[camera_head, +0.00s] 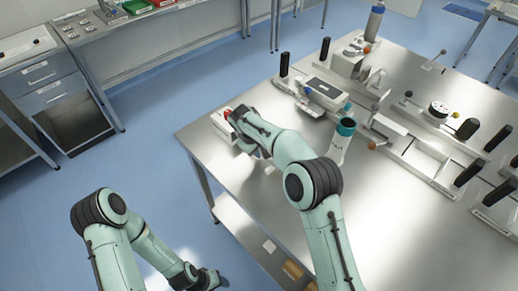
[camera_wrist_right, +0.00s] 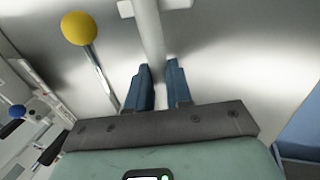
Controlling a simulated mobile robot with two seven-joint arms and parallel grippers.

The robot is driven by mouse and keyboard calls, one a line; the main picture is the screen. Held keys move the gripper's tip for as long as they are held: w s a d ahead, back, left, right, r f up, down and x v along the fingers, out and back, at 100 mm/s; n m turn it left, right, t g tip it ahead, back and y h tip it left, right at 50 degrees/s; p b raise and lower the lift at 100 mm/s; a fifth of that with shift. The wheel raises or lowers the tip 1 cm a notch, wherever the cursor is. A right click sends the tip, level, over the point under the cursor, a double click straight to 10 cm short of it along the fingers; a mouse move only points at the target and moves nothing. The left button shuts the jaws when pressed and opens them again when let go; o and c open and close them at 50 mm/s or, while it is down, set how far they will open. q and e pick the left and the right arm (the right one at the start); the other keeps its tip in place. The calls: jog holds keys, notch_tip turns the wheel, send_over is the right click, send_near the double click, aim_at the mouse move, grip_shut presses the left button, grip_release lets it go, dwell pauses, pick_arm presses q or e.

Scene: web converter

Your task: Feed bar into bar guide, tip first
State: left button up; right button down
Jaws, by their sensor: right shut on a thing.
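In the right wrist view, a pale round bar (camera_wrist_right: 150,38) runs up from between the two blue fingers of my right gripper (camera_wrist_right: 160,84), which is shut on it. A white crosspiece (camera_wrist_right: 178,4) shows at the top edge, where the bar reaches it. I cannot tell whether the bar passes through or only meets it, or which part is the bar guide. In the head view my right arm reaches over the table's near left corner, and the bar is not clearly visible there. My left gripper (camera_head: 208,279) hangs low, off the table; its jaws are unclear.
A lever with a yellow ball (camera_wrist_right: 79,28) stands left of the bar. A white block with a red part (camera_head: 227,113) sits at the table's left corner. A teal-topped cylinder (camera_head: 343,140) stands right of my arm. The table's front (camera_head: 385,220) is clear.

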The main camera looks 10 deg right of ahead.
jog(key=c, duration=0.9)
grip_release()
jog(key=shift+c, duration=0.2)
jog(key=v, duration=1.3)
jog(key=shift+r, duration=0.2)
jog(key=shift+f, duration=0.1)
